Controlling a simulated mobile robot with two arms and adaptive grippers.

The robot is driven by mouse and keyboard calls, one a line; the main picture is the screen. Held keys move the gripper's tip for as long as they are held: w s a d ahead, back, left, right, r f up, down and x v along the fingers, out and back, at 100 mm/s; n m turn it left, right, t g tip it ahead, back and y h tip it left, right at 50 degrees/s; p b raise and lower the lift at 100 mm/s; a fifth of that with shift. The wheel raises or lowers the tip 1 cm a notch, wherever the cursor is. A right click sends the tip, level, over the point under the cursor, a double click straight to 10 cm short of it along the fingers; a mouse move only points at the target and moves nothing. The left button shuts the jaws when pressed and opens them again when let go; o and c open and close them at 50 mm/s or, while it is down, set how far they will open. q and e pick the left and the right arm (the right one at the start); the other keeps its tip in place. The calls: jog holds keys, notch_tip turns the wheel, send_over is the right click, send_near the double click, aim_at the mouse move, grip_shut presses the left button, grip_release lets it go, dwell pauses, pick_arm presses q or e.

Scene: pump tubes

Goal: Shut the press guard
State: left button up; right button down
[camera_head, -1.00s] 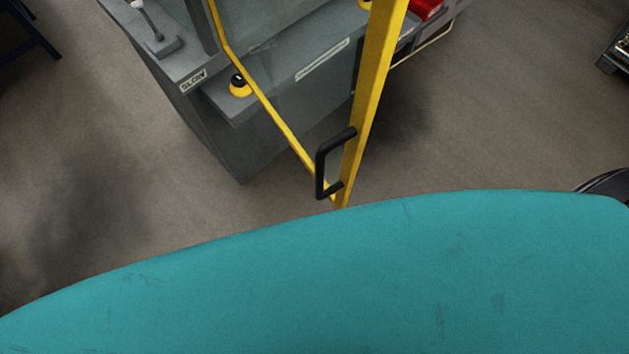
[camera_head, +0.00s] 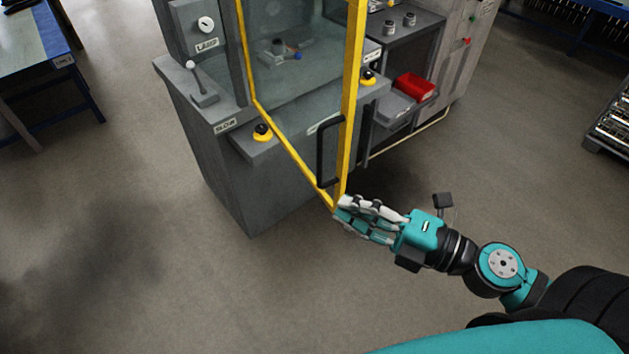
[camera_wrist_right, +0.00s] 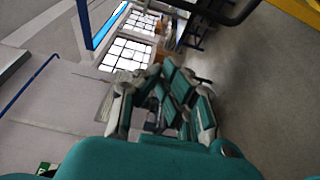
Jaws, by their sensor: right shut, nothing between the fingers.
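The press guard (camera_head: 350,100) is a yellow-framed clear door on the grey press (camera_head: 225,170). It stands swung out from the press front, its lower free corner pointing toward me. A black handle (camera_head: 321,155) is on its free edge; a dark bar, probably the same handle, crosses the top of the right wrist view (camera_wrist_right: 235,12). My right gripper (camera_head: 345,207) is shut and empty, its fingertips at the guard's lower corner, just below the handle. I cannot tell whether they touch the frame. It also shows in the right wrist view (camera_wrist_right: 165,100). My left gripper is not in view.
Yellow-based black buttons (camera_head: 262,132) and a small lever (camera_head: 200,85) are on the press. A red bin (camera_head: 414,86) sits at its right. A blue-legged table (camera_head: 40,60) is at the left, a rack (camera_head: 610,120) at the far right. Floor in front is clear.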

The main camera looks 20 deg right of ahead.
aim_at(319, 171)
jog(key=d+p+x, duration=0.1)
jog(key=p+x, duration=0.7)
jog(key=x, duration=0.2)
jog(key=d, duration=0.1)
jog(key=w+d+b, duration=0.1)
jog(key=d+b, duration=0.1)
jog(key=shift+w+d+f, duration=0.15)
jog(key=shift+w+d, duration=0.05)
jog(key=shift+w, duration=0.15)
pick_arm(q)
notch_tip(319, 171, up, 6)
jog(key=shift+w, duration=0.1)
